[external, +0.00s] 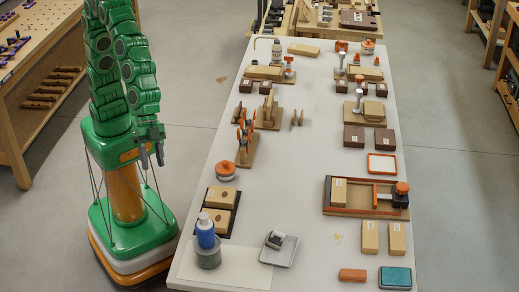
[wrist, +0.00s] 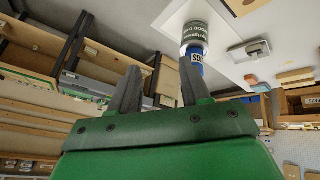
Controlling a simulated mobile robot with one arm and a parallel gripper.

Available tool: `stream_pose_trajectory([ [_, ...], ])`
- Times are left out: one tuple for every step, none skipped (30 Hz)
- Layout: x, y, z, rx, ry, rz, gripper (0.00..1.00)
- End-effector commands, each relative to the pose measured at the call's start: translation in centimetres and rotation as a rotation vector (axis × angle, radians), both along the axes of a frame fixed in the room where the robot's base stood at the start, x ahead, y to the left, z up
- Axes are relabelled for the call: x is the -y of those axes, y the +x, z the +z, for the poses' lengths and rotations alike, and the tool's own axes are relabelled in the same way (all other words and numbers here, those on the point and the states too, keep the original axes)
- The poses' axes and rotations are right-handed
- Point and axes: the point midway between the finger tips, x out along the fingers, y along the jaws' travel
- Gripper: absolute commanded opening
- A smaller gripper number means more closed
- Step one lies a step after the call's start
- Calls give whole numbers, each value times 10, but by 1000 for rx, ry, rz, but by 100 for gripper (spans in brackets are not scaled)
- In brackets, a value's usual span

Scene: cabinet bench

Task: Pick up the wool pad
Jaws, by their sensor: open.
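A small grey and dark piece (external: 276,239), which may be the wool pad, lies in a shallow pale tray (external: 279,258) near the front left of the bench. It is too small to tell for certain. The tray also shows in the wrist view (wrist: 237,54), right of the fingers, with the piece (wrist: 255,47) in it. My gripper (external: 152,160) hangs off the left side of the bench, well away from the tray. In the wrist view my gripper (wrist: 158,82) has its two dark fingers apart with nothing between them.
A teal pad (external: 395,277) and an orange-brown block (external: 352,275) lie front right.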

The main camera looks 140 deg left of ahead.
Motion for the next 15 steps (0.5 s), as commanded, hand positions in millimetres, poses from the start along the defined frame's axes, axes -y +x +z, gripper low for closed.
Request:
stream_pose_trajectory([
  [-2, 16, -6, 19, -4, 16, 47],
  [-3, 26, -7, 35, -5, 25, 47],
  [-5, 39, -8, 61, -4, 37, 47],
  [-7, 49, -9, 77, -5, 49, 47],
  [-9, 58, -11, 90, -5, 59, 47],
  [-12, 71, -13, 114, -3, 74, 47],
  [-15, 81, -14, 131, -3, 86, 47],
  [-17, 89, -15, 147, -1, 97, 47],
  [-21, 101, -17, 167, 1, 113, 47],
  [-24, 110, -19, 183, 4, 127, 47],
  [-27, 119, -22, 197, 7, 139, 47],
  [-31, 129, -26, 214, 11, 155, 47],
  [-35, 137, -27, 230, 15, 170, 47],
  [-39, 146, -29, 245, 20, 183, 47],
  [-44, 156, -33, 263, 25, 200, 47],
])
